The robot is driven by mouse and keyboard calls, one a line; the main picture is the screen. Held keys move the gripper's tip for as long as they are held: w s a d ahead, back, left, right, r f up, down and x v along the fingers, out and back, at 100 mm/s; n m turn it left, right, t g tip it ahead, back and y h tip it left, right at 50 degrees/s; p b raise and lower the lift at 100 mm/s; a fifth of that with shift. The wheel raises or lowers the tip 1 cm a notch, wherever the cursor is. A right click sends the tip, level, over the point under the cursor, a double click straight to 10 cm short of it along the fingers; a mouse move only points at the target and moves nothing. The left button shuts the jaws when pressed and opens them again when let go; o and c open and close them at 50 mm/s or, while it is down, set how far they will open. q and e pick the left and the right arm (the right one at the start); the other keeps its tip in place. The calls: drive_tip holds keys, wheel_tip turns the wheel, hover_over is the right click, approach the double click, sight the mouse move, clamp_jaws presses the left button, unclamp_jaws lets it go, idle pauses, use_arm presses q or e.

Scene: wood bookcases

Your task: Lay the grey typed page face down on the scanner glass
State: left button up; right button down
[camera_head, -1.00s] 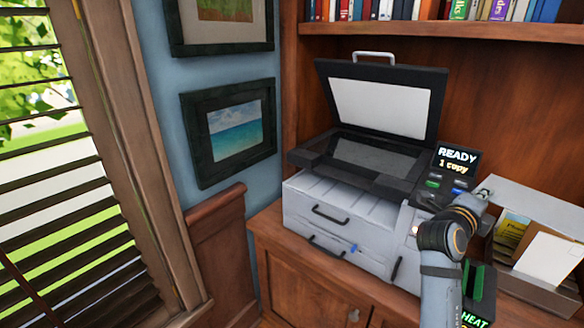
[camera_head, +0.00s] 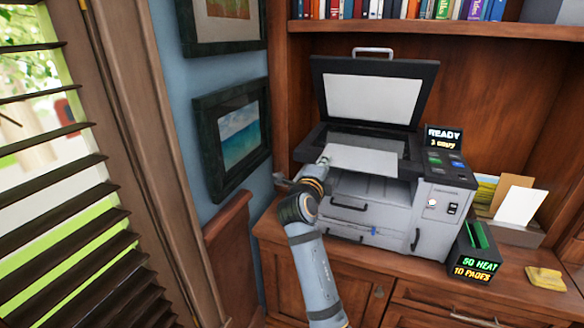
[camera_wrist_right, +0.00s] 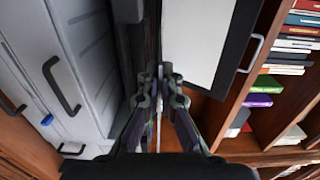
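The scanner (camera_head: 385,200) stands on the wooden cabinet with its lid (camera_head: 374,97) raised, white underside showing. The dark scanner glass (camera_head: 372,144) shows behind and beside the page. The page (camera_head: 362,159) is a pale sheet held roughly flat over the front part of the scanner bed. Its upper side looks blank; I cannot tell whether it touches the bed. My right gripper (camera_head: 322,163) is shut on the page's left end. In the wrist view my right gripper's fingers (camera_wrist_right: 159,76) are closed together, with a thin edge between them. My left gripper is not in view.
A box with papers (camera_head: 515,205) stands right of the scanner. A black device with a lit display (camera_head: 478,267) is before it, and a yellow pad (camera_head: 545,278) lies at the right. The wall with a framed picture (camera_head: 238,135) is close on the left.

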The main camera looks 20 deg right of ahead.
sight(333, 146)
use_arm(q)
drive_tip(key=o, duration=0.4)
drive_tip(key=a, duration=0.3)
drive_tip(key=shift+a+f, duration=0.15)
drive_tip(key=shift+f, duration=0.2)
use_arm(e)
drive_tip(key=shift+a, duration=0.6)
drive_tip(key=b+x, duration=0.2)
drive_tip(key=shift+w+b, duration=0.25)
drive_tip(key=shift+b, duration=0.15)
drive_tip(key=b+x, duration=0.2)
drive_tip(key=x, duration=0.2)
drive_tip(key=b+x, duration=0.1)
drive_tip(key=x, duration=0.3)
drive_tip(key=b+x, duration=0.2)
drive_tip(key=x, duration=0.2)
drive_tip(key=shift+w+d+f+b, duration=0.25)
drive_tip(key=shift+b, duration=0.1)
drive_tip(key=shift+w+d+f+b, duration=0.15)
drive_tip(key=shift+w+f+b, duration=0.05)
drive_tip(key=shift+f+b, duration=0.85)
drive_tip(key=shift+b, duration=0.25)
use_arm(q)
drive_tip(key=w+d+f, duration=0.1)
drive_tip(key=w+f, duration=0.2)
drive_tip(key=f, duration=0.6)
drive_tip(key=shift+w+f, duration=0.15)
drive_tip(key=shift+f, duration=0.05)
use_arm(e)
drive_tip(key=shift+s, duration=0.15)
